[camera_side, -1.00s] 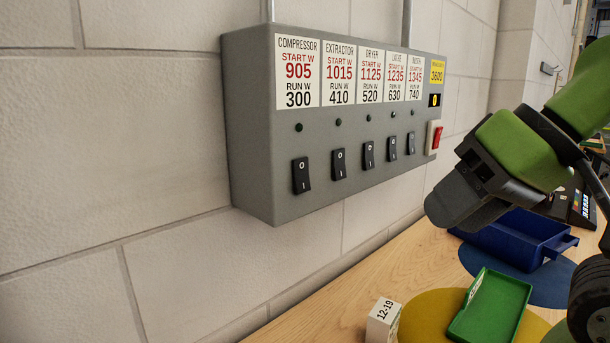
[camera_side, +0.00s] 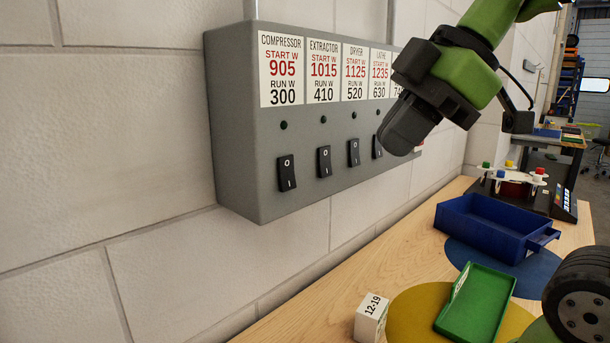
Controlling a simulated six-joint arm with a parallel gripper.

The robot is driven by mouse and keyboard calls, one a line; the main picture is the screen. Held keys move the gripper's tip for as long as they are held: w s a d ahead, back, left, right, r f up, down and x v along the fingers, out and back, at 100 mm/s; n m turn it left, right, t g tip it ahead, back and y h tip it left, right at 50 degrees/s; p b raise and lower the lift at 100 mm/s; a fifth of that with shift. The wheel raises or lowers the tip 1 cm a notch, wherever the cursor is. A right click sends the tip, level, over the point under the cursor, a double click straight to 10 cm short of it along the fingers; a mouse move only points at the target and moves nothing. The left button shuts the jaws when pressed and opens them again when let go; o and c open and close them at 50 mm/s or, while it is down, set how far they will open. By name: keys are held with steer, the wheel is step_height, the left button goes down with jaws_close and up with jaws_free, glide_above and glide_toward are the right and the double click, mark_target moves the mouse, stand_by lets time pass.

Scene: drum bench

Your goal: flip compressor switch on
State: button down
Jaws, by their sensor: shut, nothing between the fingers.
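The grey switch box (camera_side: 240,130) is fixed to the block wall. The compressor switch (camera_side: 286,173) is the leftmost black rocker, with a dark lamp (camera_side: 283,125) above it and the label COMPRESSOR, START W 905, RUN W 300 (camera_side: 281,70) at the top. Its mark O is at the top and I at the bottom; I cannot tell surely which end is pressed. My gripper (camera_side: 393,140) is shut and empty. It appears in front of the box's right end, right of the compressor switch, and hides the rightmost switch and most of the last labels.
Other rockers for extractor (camera_side: 324,161), dryer (camera_side: 354,152) and lathe (camera_side: 377,146) stand in a row. On the wooden bench are a blue bin (camera_side: 490,232), a green tray (camera_side: 475,302) and a white block marked 12-19 (camera_side: 370,318). Bare wall lies left of the box.

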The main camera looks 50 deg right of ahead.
mark_target(287, 173)
steer(key=n, duration=0.2)
steer(key=w+r+n, duration=0.1)
steer(key=n, duration=0.1)
steer(key=w+r+n, duration=0.1)
steer(key=n, duration=0.1)
steer(key=shift+w+d+y, duration=0.2)
steer(key=shift+d+y, duration=0.05)
steer(key=shift+y, duration=0.15)
steer(key=shift+w+d+r+x, duration=0.2)
steer(key=shift+w+x, duration=0.25)
steer(key=shift+x, duration=1.6)
steer(key=shift+w+d+r+x, duration=0.15)
steer(key=shift+w+x, duration=0.3)
steer(key=shift+x, duration=1.55)
steer(key=shift+w+d+r+x, duration=0.1)
steer(key=shift+w+r+x, duration=0.25)
steer(key=shift+x, duration=1.7)
steer(key=shift+f, duration=0.1)
steer(key=shift+w, duration=0.35)
